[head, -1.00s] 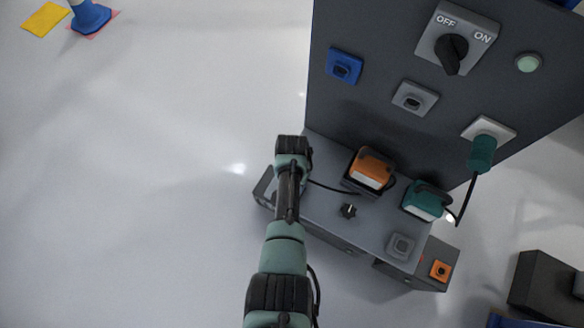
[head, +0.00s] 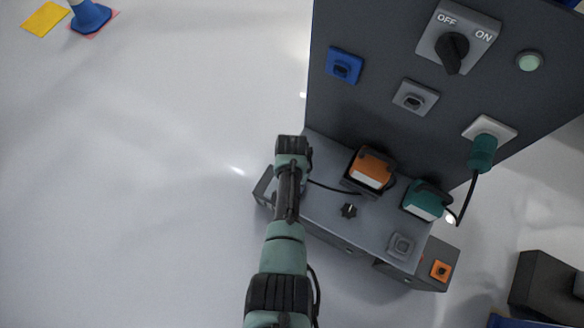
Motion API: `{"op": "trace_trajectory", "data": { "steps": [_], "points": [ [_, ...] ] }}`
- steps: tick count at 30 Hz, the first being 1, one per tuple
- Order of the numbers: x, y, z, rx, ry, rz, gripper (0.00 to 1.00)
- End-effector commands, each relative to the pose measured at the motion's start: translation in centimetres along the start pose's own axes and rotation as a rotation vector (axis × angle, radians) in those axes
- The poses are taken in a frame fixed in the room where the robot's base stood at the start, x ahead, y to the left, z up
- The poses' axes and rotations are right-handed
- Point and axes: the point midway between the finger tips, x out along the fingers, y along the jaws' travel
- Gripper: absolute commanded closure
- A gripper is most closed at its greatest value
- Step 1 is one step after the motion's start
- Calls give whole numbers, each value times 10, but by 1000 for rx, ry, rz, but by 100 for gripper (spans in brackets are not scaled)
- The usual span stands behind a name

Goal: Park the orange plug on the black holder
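My gripper (head: 291,150) is at the end of my arm, over the left end of the grey ledge. Its fingers are hidden beneath the wrist, so I cannot see whether they are open or shut. The orange plug does not show. A black cable (head: 330,187) runs left from the orange cable unit (head: 372,168) on the ledge and disappears under my wrist. A dark block (head: 265,186) stands at the ledge's left end, partly covered by my arm. I cannot tell whether it is the black holder.
A dark panel (head: 375,115) rises behind the ledge, with a blue socket (head: 344,66), a grey socket (head: 415,97) and an OFF/ON switch (head: 453,50). A teal plug (head: 482,152) sits in a white socket. A small black knob (head: 348,210) is on the ledge. Open floor lies left.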

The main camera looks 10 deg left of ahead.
Motion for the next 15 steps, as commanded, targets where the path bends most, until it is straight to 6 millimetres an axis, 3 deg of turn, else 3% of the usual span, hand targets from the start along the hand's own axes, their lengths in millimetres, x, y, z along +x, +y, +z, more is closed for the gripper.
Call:
{"op": "trace_trajectory", "data": {
  "steps": [10, 11, 15],
  "points": [
    [8, 0, 0, 0, 1, 0, 100],
    [8, 0, 0, 0, 1, 0, 44],
    [7, 0, 0, 0, 1, 0, 19]
  ]
}}
